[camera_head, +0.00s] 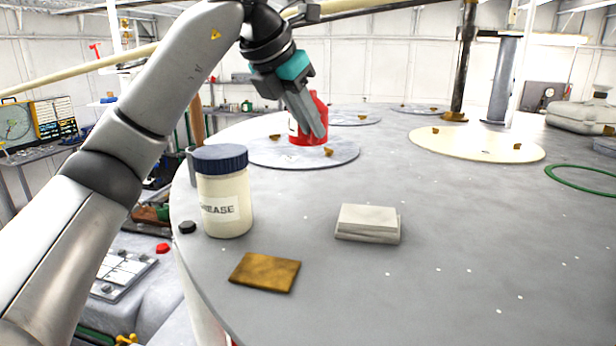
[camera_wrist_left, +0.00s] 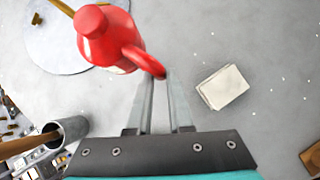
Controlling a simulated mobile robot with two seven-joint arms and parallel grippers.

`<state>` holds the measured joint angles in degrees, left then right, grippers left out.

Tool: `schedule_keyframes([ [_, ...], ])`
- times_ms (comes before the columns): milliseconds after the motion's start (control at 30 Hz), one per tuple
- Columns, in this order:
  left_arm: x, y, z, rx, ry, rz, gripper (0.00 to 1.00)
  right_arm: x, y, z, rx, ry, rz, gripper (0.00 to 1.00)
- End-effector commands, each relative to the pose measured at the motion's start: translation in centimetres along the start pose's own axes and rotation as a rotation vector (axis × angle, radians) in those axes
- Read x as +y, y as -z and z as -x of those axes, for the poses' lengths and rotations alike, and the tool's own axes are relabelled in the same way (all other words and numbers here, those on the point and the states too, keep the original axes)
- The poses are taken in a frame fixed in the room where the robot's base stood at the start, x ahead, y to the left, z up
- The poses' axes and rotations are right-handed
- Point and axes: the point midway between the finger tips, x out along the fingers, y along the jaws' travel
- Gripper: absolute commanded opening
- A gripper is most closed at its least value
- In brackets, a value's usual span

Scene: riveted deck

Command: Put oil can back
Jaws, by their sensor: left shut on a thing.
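The red oil can (camera_head: 319,108) is in the head view, partly hidden behind my left gripper (camera_head: 318,132). It appears over or on the near grey round plate (camera_head: 275,157); I cannot tell whether it touches it. In the left wrist view the can (camera_wrist_left: 100,45) shows its rounded body, cap and a loop handle. My left gripper (camera_wrist_left: 160,88) is shut on the handle, with its fingers close together at the handle's end. The can's underside is hidden. My right gripper is not in view.
A grease jar (camera_head: 224,205) stands near the left deck edge, beside a grey cup (camera_wrist_left: 72,128) holding a wooden handle. A pale block (camera_head: 368,222) and a brown pad (camera_head: 265,272) lie nearer. A cream round plate (camera_head: 470,143) and green ring (camera_head: 580,178) lie right. The middle deck is clear.

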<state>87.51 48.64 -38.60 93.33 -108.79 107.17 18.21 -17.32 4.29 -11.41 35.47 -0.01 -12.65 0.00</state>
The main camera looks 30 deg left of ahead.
Motion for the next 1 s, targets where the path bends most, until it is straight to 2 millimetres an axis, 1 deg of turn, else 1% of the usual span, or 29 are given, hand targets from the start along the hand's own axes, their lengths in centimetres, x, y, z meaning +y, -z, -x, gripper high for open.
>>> schedule_keyframes([
  [33,0.0,0.8,-1.0,0.001,-0.001,0.001,0.0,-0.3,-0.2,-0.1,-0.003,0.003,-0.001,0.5],
  [100,0.0,1.5,-2.0,0.0,-0.001,0.0,0.0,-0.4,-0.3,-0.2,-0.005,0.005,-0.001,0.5],
  [200,-0.1,2.3,-3.1,-0.002,-0.002,0.0,0.0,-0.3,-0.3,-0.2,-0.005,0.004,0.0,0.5],
  [433,-0.2,3.2,-4.4,-0.003,-0.002,0.001,0.0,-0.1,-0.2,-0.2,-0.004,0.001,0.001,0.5],
  [633,-0.3,4.7,-6.5,-0.001,-0.001,0.001,0.0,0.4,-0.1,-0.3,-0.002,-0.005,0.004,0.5],
  [767,-0.3,5.1,-7.0,-0.005,-0.001,-0.001,0.0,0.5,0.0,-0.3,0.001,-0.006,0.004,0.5],
  [1000,-0.3,5.1,-7.0,-0.005,-0.001,0.0,0.0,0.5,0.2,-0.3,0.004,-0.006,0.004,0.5],
])
